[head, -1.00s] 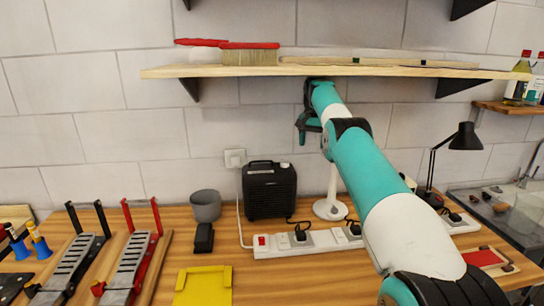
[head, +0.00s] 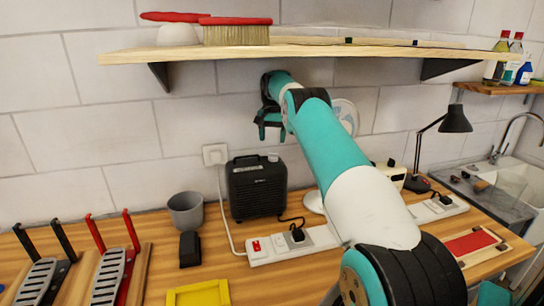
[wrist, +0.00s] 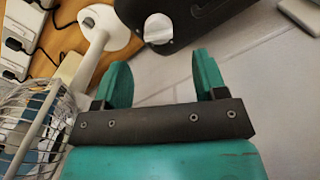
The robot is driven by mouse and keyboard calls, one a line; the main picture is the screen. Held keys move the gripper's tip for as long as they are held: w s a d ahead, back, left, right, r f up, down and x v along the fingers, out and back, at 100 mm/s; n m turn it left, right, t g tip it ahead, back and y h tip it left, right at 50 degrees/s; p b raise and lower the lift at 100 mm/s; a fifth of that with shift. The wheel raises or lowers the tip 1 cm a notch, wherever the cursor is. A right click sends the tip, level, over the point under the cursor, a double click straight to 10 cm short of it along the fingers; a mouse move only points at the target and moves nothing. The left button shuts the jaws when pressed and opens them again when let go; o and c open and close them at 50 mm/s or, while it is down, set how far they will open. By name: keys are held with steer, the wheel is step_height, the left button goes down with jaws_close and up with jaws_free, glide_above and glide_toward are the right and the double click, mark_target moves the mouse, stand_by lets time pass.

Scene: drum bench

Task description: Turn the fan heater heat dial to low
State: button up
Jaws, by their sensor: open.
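The fan heater (head: 257,188) is a black box standing on the wooden bench near the wall. Its heat dial is a small pale knob on the heater's top, seen in the head view (head: 273,157). In the wrist view the heater (wrist: 190,15) is at the top and the dial (wrist: 158,28) shows as a white knob with a raised grip. My gripper (head: 270,132) is above the heater, just under the shelf. In the wrist view its two teal fingers (wrist: 162,72) are apart and empty, pointing toward the dial without touching it. The dial's markings are too small to read.
A wooden shelf (head: 300,52) with a brush (head: 236,33) runs above my gripper. A white fan (wrist: 40,120) stands close beside the arm. A grey cup (head: 186,211) is left of the heater. A power strip (head: 320,237) with plugs lies in front.

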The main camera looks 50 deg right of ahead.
mark_target(273, 157)
step_height(273, 157, down, 7)
steer(key=p, duration=0.2)
steer(key=shift+s+d+p, duration=0.1)
steer(key=shift+p, duration=0.3)
steer(key=c, duration=0.9)
